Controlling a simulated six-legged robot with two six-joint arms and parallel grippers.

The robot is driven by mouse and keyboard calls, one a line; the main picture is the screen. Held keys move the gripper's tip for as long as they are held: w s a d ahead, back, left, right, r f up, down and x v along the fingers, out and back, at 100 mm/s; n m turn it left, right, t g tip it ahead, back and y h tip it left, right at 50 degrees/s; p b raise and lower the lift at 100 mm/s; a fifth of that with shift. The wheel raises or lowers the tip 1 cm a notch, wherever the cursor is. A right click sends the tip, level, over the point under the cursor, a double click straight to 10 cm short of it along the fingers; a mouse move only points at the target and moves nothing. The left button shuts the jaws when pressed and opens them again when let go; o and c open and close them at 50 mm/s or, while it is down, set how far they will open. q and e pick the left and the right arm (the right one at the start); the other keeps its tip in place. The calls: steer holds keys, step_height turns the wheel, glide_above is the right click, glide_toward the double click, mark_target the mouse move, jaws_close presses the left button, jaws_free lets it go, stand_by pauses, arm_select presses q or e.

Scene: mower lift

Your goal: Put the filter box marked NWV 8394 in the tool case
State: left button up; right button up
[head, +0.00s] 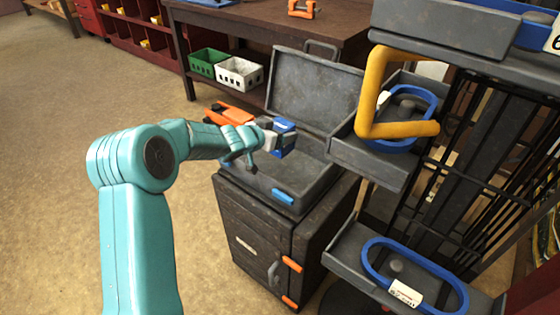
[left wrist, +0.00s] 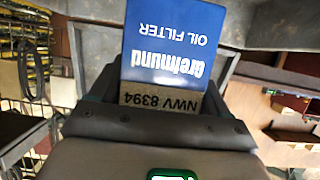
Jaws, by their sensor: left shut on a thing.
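In the left wrist view the filter box (left wrist: 165,50) reads "Grelmund OIL FILTER" and "NWV 8394", upside down in the picture. My left gripper (head: 274,140) is shut on it. The grey tool case (head: 318,178) stands open on a dark cabinet, its lid (head: 315,88) raised at the back. The gripper and box are over the left part of the open case. How high the box is above the case floor is hard to tell. My right gripper is not in view.
A dark cabinet (head: 255,235) with orange hinges bears the case. Right of it, a grey rack has trays with blue rings (head: 372,248) and a yellow bent handle (head: 372,95). Green (head: 207,62) and white (head: 240,72) baskets sit behind, below a dark table (head: 260,20).

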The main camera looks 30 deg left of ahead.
mark_target(279, 151)
arm_select(q)
steer(key=shift+f, duration=0.8)
step_height(279, 151, down, 5)
steer(key=b, duration=0.3)
steer(key=shift+f, duration=0.2)
steer(key=shift+f, duration=0.15)
steer(key=o, duration=1.2)
